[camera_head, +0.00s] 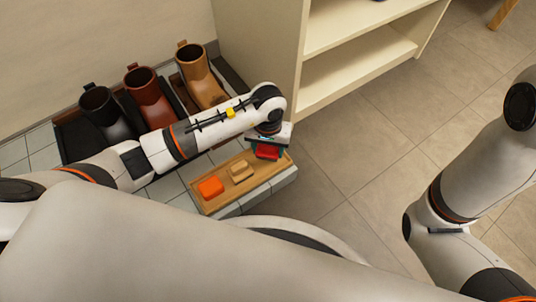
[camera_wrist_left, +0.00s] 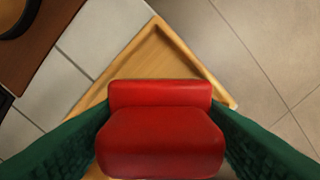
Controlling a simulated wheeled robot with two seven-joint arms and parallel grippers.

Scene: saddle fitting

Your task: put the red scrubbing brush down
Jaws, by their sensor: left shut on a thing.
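The red scrubbing brush (camera_head: 267,152) is at the right end of a wooden tray (camera_head: 214,207). My left gripper (camera_head: 269,143) is above that end of the tray and shut on the brush. In the left wrist view the red brush (camera_wrist_left: 160,140) sits between the two green fingers, over a corner of the tray (camera_wrist_left: 187,62). I cannot tell whether the brush touches the tray floor. An orange brush (camera_head: 210,187) and a tan brush (camera_head: 240,171) lie in the tray, left of the red one. My right gripper is out of view.
The tray rests on a tiled ledge (camera_head: 285,178). Black (camera_head: 98,110), red-brown (camera_head: 150,100) and tan (camera_head: 202,80) boots stand behind my left arm. A cream shelf unit (camera_head: 297,75) stands behind the tray. Tiled floor to the right is open.

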